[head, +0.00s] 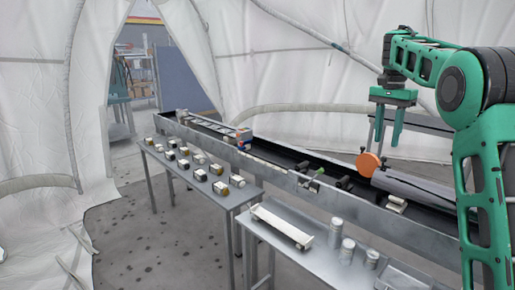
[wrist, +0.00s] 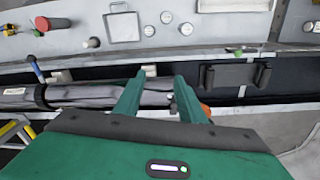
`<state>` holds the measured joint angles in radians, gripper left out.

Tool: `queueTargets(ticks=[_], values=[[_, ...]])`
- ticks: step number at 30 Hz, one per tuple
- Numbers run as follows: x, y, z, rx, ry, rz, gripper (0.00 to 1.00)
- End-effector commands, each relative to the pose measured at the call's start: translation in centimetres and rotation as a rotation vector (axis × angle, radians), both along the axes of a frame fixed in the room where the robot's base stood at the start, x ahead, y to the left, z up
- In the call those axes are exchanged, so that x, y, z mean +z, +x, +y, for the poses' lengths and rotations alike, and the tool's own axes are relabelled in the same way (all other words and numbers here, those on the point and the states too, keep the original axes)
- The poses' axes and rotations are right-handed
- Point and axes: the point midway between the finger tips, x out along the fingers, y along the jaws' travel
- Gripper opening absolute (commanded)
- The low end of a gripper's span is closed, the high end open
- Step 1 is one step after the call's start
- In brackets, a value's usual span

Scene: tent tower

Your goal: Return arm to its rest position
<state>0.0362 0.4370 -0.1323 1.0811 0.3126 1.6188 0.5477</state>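A long metal trough (head: 275,172) crosses the tent. A table with several small jars (head: 200,175) stands left. A nearer table holds a white tray (head: 282,225) and metal cylinders (head: 335,232). White tent walls (head: 290,70) surround the space; floor at left (head: 130,240) is clear.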

Motion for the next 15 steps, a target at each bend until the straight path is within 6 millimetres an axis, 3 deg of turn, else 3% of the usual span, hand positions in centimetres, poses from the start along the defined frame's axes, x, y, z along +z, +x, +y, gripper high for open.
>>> queueTargets(ticks=[8,15], values=[[-1.0,-10.6,-3.9,0.090,-0.012,0.015,0.36],[-4.0,-20.8,-5.4,0.181,-0.007,0.022,0.36]])
